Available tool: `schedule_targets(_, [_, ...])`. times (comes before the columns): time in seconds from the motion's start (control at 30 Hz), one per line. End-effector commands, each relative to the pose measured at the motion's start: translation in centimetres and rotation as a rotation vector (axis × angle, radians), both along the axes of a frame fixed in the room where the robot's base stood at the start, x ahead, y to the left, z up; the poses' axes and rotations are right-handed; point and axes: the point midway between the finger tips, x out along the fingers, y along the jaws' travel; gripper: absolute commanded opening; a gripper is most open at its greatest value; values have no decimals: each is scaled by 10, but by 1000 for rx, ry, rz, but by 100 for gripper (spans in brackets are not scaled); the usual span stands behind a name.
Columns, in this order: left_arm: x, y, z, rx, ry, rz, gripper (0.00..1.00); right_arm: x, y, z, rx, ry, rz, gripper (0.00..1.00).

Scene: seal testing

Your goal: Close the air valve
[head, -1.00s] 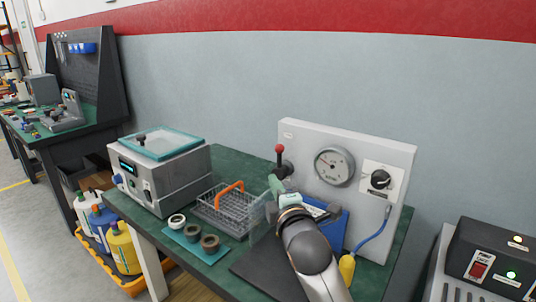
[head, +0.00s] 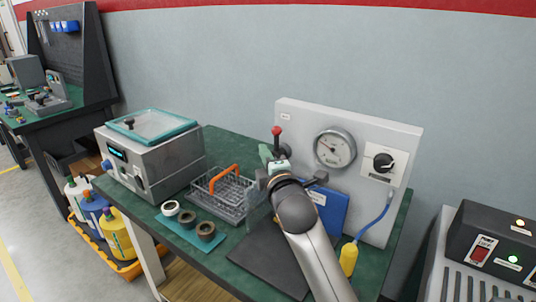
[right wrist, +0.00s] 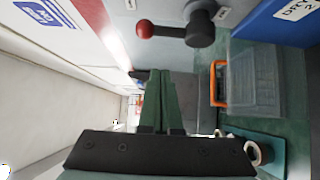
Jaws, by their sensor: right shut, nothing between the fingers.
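The air valve is a dark knob-like body with a short lever ending in a red ball (head: 277,131), at the left side of the pale panel (head: 292,112). In the head view the lever points up. The right wrist view shows the red ball (right wrist: 145,29) and the dark valve body (right wrist: 200,28) at the top, clear of my fingers. My right gripper (head: 266,155) is just below and left of the red ball, partly overlapping the valve body. Its green fingers (right wrist: 160,100) are shut together and empty. My left gripper is out of view.
The panel also bears a round gauge (head: 335,147) and a black knob (head: 383,162). A blue case (head: 333,212) leans below. A wire basket with orange handle (head: 226,180), several rings and a grey lidded box (head: 150,160) stand left on the green table.

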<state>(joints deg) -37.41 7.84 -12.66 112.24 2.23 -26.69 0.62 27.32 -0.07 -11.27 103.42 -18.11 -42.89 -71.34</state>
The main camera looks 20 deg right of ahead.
Motion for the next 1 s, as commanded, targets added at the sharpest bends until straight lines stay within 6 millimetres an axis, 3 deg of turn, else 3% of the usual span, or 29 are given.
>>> schedule_targets(0.2, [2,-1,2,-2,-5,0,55,36,-1,1,1,-1,0,0])
schedule_targets(0.53, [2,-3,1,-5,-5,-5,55,76,-2,0,2,0,1,0])
schedule_targets(0.8, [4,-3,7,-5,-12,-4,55,56,-27,0,1,0,-1,0])
schedule_targets(1.0, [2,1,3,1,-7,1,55,50,-33,0,0,-1,0,0])
